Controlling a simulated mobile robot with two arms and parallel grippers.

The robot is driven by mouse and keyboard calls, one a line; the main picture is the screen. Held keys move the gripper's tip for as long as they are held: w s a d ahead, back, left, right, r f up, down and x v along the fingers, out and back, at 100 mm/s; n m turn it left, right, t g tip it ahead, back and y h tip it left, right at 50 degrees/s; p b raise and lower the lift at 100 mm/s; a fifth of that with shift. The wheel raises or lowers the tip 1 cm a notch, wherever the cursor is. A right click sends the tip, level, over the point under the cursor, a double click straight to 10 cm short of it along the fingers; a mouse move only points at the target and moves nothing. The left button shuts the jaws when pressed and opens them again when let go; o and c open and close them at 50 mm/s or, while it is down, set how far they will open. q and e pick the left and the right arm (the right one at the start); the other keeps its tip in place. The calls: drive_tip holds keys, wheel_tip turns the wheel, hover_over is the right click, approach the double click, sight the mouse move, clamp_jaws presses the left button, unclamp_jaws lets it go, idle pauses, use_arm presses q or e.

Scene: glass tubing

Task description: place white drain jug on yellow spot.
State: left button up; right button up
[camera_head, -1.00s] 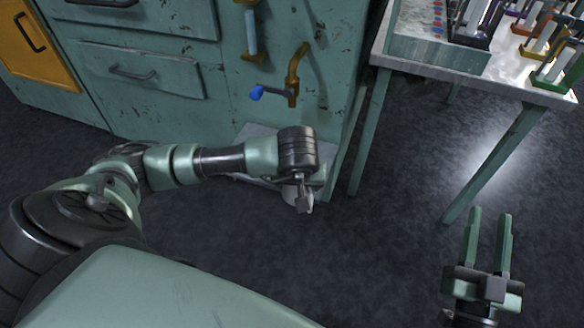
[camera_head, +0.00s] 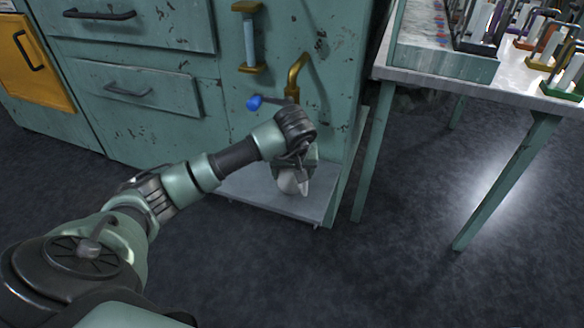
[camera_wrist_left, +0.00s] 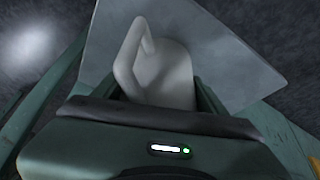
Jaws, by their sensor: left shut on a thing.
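The white jug (camera_head: 291,183) hangs at the end of my left arm, below the brass tap, over the low grey shelf. In the left wrist view the jug (camera_wrist_left: 172,80) shows close up with its loop handle towards the upper left. My left gripper (camera_head: 297,166) is shut on the jug, with a green finger at each side of it in the wrist view. Whether the jug touches the shelf I cannot tell. No yellow spot can be made out in either view. My right gripper is out of view.
The low grey shelf (camera_head: 252,188) juts from the green cabinet (camera_head: 180,60). The brass tap (camera_head: 294,75) with its blue handle (camera_head: 255,102) is just above my left wrist. A table (camera_head: 480,84) with tube racks stands at the right. Dark floor lies open in front.

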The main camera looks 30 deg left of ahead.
use_arm(q)
drive_tip(key=shift+w+a, duration=0.45)
drive_tip(key=shift+w, duration=0.15)
drive_tip(key=w, duration=0.1)
drive_tip(key=w+a+b, duration=0.1)
drive_tip(key=w+a, duration=0.1)
drive_tip(key=shift+a+f+b, duration=0.1)
drive_tip(key=shift+f+b, duration=0.15)
drive_tip(key=shift+b, duration=0.1)
drive_tip(key=shift+s+f, duration=0.1)
drive_tip(key=shift+f, duration=0.45)
drive_tip(key=shift+r, duration=0.1)
drive_tip(key=o, duration=1.4)
drive_tip(key=shift+o, duration=0.2)
